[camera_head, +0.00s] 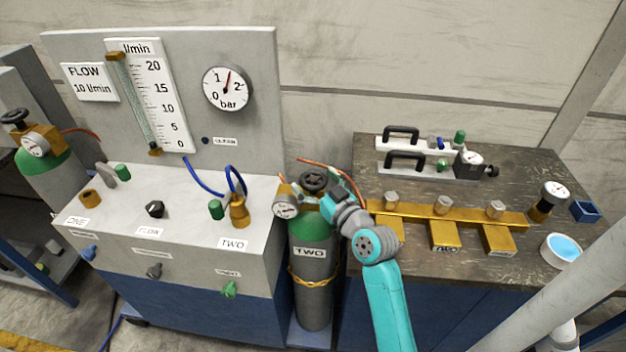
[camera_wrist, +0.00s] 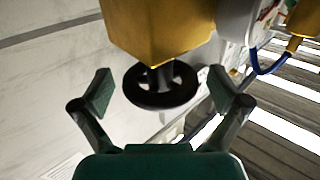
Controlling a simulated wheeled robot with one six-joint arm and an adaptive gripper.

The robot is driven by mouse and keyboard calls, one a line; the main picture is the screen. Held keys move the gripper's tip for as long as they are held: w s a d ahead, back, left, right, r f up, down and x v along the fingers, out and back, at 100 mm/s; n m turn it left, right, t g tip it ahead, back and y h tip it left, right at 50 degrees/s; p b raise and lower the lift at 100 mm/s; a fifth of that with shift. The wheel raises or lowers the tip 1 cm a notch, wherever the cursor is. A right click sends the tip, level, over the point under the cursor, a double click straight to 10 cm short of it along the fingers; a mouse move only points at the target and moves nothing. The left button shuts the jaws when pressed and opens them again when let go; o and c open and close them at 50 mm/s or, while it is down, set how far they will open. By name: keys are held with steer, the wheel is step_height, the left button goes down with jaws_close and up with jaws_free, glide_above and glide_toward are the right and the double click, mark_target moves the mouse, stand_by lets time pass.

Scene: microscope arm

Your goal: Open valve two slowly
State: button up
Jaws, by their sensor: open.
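The cylinder labelled TWO (camera_head: 312,262) stands upright between the panel bench and the dark table, with a green shoulder. Its black handwheel (camera_head: 314,181) sits on top, beside a gauge (camera_head: 286,205). In the wrist view the black handwheel (camera_wrist: 160,86) lies between and a little beyond my open fingers, below a brass valve body (camera_wrist: 165,25). My gripper (camera_wrist: 161,92) is open, with a finger on each side of the wheel and gaps visible. In the head view my gripper (camera_head: 328,203) is close to the wheel, partly hidden by my arm.
The panel bench (camera_head: 200,225) at left carries a flow tube, a bar gauge (camera_head: 228,88) and a blue hose (camera_head: 203,180). An orange hose (camera_head: 335,166) runs behind the handwheel. The dark table (camera_head: 420,270) at right holds a brass manifold (camera_head: 455,215) and a bowl (camera_head: 560,250).

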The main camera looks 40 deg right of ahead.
steer(key=s+a, duration=0.2)
steer(key=s, duration=0.9)
steer(key=shift+s, duration=0.2)
steer(key=shift+a, duration=0.1)
steer(key=w, duration=0.4)
steer(key=w+d, duration=0.1)
steer(key=w, duration=0.3)
steer(key=w+d, duration=0.1)
steer(key=w, duration=0.3)
steer(key=shift+w+d+r, duration=0.1)
steer(key=shift+d+r, duration=0.05)
steer(key=shift+d, duration=0.05)
steer(key=c, duration=1.2)
steer(key=shift+o, duration=0.2)
